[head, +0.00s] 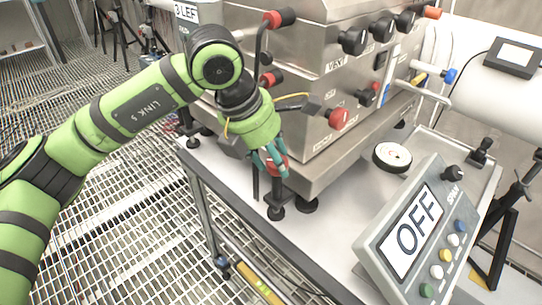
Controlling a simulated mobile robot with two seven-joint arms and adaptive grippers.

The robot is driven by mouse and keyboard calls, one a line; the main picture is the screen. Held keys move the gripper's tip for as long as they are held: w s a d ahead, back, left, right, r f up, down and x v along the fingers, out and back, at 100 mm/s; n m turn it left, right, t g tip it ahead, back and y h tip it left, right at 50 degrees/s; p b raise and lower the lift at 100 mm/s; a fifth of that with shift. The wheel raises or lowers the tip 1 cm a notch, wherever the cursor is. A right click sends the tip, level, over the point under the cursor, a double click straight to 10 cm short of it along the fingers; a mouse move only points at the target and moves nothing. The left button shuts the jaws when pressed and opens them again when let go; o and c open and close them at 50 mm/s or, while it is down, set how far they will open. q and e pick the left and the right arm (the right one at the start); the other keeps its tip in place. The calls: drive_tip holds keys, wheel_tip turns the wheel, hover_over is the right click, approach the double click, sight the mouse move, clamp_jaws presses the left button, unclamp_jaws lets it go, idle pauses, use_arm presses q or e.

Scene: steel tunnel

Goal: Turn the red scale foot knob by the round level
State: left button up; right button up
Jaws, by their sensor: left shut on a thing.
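My left gripper (271,168) reaches in from the left, at the near lower corner of the steel box (300,85). Its teal fingers are shut on a red knob (281,160), mostly hidden by the fingers. A black rod and foot (275,212) stand below the fingers on the bench. A round, black-rimmed white disc (392,157), which may be the round level, lies on the bench to the right of the knob. My right gripper is not in view.
A tilted panel reading OFF (405,235) with coloured buttons stands at the front right. Another red knob (339,118) and black knobs (353,41) stick out of the box. The white bench top (325,245) is clear in front. Grating floor lies left.

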use_arm(q)
drive_tip(key=shift+s+d, duration=0.15)
drive_tip(key=shift+d, duration=0.05)
drive_tip(key=o, duration=1.1)
drive_tip(key=shift+d, duration=0.1)
drive_tip(key=shift+r, duration=0.1)
drive_tip(key=shift+a+r, duration=0.25)
drive_tip(key=shift+r, duration=0.05)
drive_tip(key=v, duration=1.1)
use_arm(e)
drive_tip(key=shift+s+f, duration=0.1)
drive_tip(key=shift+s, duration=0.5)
use_arm(q)
drive_tip(key=shift+d+r, duration=0.1)
drive_tip(key=shift+r, duration=0.05)
